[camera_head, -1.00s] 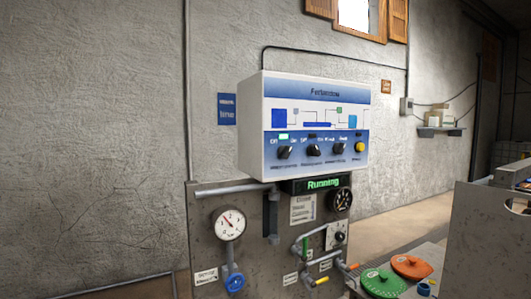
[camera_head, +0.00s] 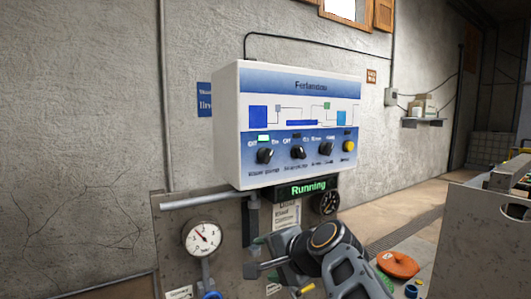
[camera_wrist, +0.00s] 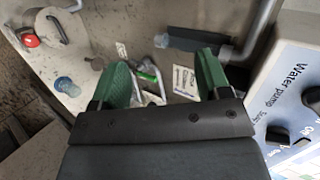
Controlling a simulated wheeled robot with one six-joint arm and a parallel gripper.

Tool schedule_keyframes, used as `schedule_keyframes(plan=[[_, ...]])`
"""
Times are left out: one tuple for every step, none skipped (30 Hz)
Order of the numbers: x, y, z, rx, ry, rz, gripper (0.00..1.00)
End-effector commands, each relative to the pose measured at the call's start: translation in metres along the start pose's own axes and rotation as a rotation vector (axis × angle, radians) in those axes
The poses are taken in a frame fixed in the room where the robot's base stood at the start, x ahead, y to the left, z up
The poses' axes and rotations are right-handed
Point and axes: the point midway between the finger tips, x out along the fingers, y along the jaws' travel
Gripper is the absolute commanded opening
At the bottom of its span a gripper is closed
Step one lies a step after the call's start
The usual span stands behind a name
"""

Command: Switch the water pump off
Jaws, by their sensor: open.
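The control box (camera_head: 290,118) is a white and blue panel with a row of black knobs. The water pump knob (camera_head: 265,156) is the leftmost, with a lit green lamp (camera_head: 263,138) above it. My gripper (camera_head: 254,271) is below the box, in front of the lower metal panel, apart from the knob. In the wrist view my gripper (camera_wrist: 163,75) shows two green-lined fingers spread with nothing held between them. The "Water pump" lettering (camera_wrist: 283,88) is at the right edge there, beside dark knob-like parts that are partly cut off.
A display (camera_head: 307,188) under the box reads "Running". The lower panel carries a pressure gauge (camera_head: 202,238), a grey pipe (camera_head: 205,200) and a black dial (camera_head: 326,202). An orange disc (camera_head: 398,264) lies at the right by a grey cabinet (camera_head: 480,240).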

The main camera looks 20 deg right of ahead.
Motion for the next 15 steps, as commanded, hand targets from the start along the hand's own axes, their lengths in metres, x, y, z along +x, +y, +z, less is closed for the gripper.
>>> schedule_keyframes(plan=[[-0.020,-0.032,-0.017,0.119,0.033,-0.099,0.70],[-0.030,-0.048,-0.025,0.185,0.042,-0.157,0.70],[-0.043,-0.066,-0.035,0.264,0.050,-0.230,0.70],[-0.053,-0.079,-0.042,0.316,0.055,-0.281,0.70],[-0.062,-0.090,-0.048,0.364,0.057,-0.329,0.70],[-0.074,-0.103,-0.054,0.419,0.057,-0.386,0.70],[-0.082,-0.112,-0.059,0.453,0.056,-0.424,0.70],[-0.089,-0.119,-0.063,0.482,0.056,-0.458,0.70],[-0.098,-0.127,-0.067,0.515,0.052,-0.497,0.70],[-0.102,-0.132,-0.070,0.535,0.050,-0.520,0.70],[-0.106,-0.137,-0.072,0.552,0.047,-0.540,0.70],[-0.109,-0.142,-0.074,0.568,0.043,-0.559,0.70],[-0.110,-0.145,-0.076,0.577,0.041,-0.570,0.70],[-0.109,-0.148,-0.078,0.584,0.040,-0.577,0.70],[-0.107,-0.152,-0.079,0.589,0.037,-0.583,0.70]])
